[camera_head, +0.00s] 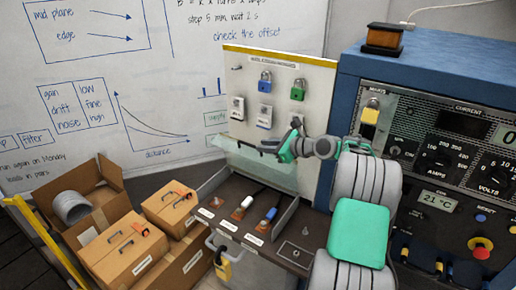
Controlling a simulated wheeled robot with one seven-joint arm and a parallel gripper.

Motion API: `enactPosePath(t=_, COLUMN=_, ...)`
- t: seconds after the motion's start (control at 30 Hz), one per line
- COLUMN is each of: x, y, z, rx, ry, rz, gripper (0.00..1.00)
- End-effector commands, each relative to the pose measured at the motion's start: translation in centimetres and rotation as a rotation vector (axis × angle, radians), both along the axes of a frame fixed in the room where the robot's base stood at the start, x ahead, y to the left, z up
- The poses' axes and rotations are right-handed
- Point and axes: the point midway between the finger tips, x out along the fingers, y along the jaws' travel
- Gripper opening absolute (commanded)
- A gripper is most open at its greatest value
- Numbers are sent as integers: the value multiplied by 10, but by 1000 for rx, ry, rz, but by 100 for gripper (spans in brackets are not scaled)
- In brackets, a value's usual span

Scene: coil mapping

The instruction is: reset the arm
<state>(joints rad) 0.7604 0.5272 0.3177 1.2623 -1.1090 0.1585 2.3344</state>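My arm rises from the bottom right and bends left at mid-picture, in front of the padlock board. My gripper (283,146), with green and grey parts, is at the end of it. It is in front of the lower part of the board, at the upper edge of a clear lid (262,168). The fingers are small and seen at an angle, so I cannot tell whether they are open or shut, or whether they touch the lid. I see nothing clearly held.
The padlock board (240,65) stands behind my gripper. A blue-cased power supply (450,60) stands close on the right, beside my arm. An open tray (225,222) with handled tools lies below. Cardboard boxes (125,250) fill the lower left. A whiteboard (180,60) is behind.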

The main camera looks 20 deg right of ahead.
Motion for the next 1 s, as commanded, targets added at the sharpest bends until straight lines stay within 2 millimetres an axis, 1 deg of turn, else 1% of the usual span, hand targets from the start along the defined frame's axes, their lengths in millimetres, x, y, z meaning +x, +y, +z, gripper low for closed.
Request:
enactPosePath(t=0.37, x=0, y=3, z=2, rx=-12, ry=-1, rz=6, gripper=20)
enactPosePath(t=0.47, x=-1, y=21, z=9, rx=-124, ry=-12, rz=53, gripper=20)
enactPosePath(t=0.57, x=-11, y=63, z=21, rx=-394, ry=-35, rz=176, gripper=20)
enactPosePath(t=0.6, x=-22, y=86, z=27, rx=-548, ry=-48, rz=257, gripper=20)
enactPosePath(t=0.67, x=-46, y=119, z=33, rx=-786, ry=-68, rz=397, gripper=20)
enactPosePath(t=0.7, x=-66, y=138, z=35, rx=-934, ry=-82, rz=500, gripper=20)
enactPosePath(t=0.77, x=-101, y=162, z=36, rx=-1143, ry=-105, rz=663, gripper=20)
enactPosePath(t=0.8, x=-127, y=176, z=35, rx=-1270, ry=-122, rz=779, gripper=20)
enactPosePath(t=0.87, x=-169, y=191, z=32, rx=-1446, ry=-149, rz=959, gripper=20)
enactPosePath(t=0.9, x=-198, y=199, z=29, rx=-1548, ry=-172, rz=1085, gripper=20)
enactPosePath(t=0.97, x=-239, y=205, z=21, rx=-1671, ry=-205, rz=1263, gripper=20)
enactPosePath(t=1.0, x=-263, y=207, z=15, rx=-1734, ry=-227, rz=1371, gripper=20)
